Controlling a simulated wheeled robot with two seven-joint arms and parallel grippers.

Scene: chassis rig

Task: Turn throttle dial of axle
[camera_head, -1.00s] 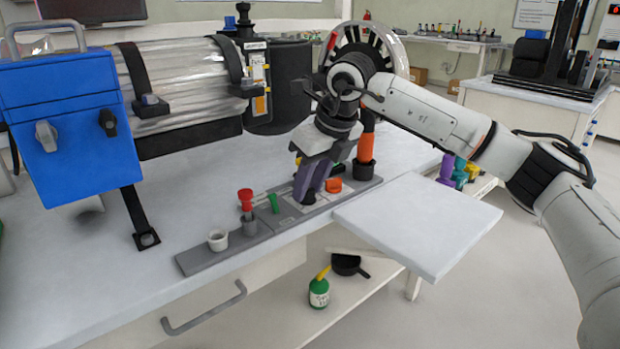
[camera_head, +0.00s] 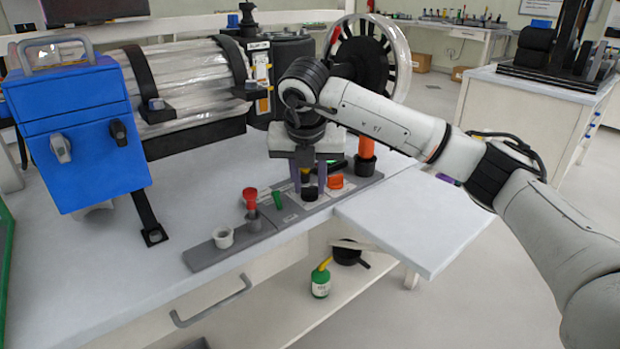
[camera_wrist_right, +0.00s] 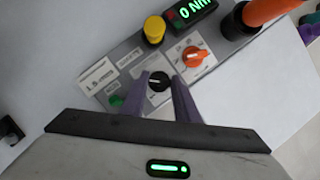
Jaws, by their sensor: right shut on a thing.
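The control strip (camera_head: 216,257) lies along the front edge of the workbench. A round black dial (camera_head: 311,195) sits on it, and it shows in the wrist view (camera_wrist_right: 158,80) with a pale mark on top. My right gripper (camera_head: 309,184) points down at this dial; its two purple fingers (camera_wrist_right: 159,92) are shut on it, one on each side. An orange dial (camera_wrist_right: 196,57) with a white mark is right of the fingers, and it also shows in the head view (camera_head: 335,182). No lettering names the black dial readably. My left gripper is not in view.
A yellow button (camera_wrist_right: 154,29), a green display reading about "0 Nm" (camera_wrist_right: 193,10) and an orange-handled lever (camera_head: 366,147) stand close by. A blue box (camera_head: 80,135) stands further left.

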